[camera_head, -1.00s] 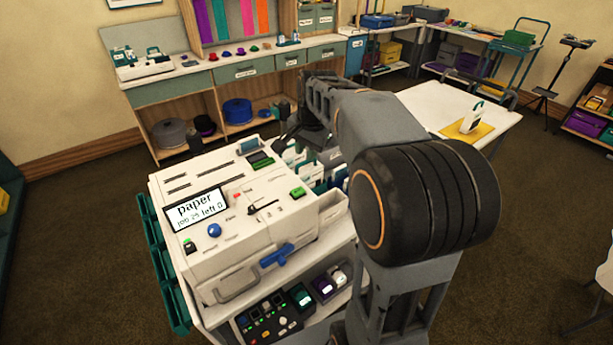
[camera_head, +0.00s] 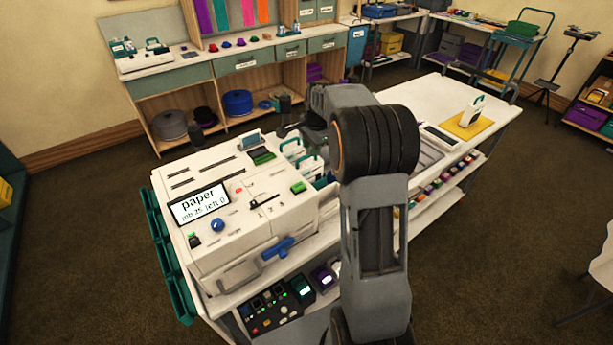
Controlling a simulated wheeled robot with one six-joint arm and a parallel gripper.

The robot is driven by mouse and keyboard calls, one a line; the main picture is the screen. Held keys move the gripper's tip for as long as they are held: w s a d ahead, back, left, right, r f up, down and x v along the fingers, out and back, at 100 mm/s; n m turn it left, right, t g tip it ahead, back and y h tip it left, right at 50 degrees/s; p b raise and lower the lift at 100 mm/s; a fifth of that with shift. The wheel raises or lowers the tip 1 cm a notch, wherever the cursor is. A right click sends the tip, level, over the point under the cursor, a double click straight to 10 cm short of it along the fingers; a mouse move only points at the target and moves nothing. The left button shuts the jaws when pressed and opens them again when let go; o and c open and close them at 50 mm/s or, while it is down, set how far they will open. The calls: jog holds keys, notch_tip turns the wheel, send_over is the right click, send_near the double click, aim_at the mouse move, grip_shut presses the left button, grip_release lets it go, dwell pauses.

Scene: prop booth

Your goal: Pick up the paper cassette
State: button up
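Several white cassette-like pieces with teal handles (camera_head: 308,164) stand in a row at the right side of the white machine (camera_head: 250,220), partly hidden by my arm. Another white piece with a dark green top (camera_head: 473,112) stands upright on a yellow mat (camera_head: 466,129) on the white table. I cannot tell which is the paper cassette. My gripper (camera_head: 287,118) is small and dark, beyond the machine's far right corner and above the row of teal handles. Its fingers are unclear, and no held object shows.
The white table (camera_head: 455,95) has clear room around the yellow mat. Teal bins (camera_head: 172,255) hang on the machine's left side.

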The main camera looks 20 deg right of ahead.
aim_at(307, 173)
jog(key=shift+w+a+f+p, duration=0.1)
jog(key=shift+w+f+p, duration=0.15)
jog(key=shift+f, duration=0.6)
jog(key=shift+w+a+f+p, duration=0.1)
jog(key=shift+f+p, duration=0.1)
jog(key=shift+f, duration=0.65)
jog(key=shift+w+f+p, duration=0.2)
jog(key=shift+f+p, duration=0.05)
jog(key=shift+f, duration=0.6)
grip_shut()
jog(key=shift+r, duration=0.1)
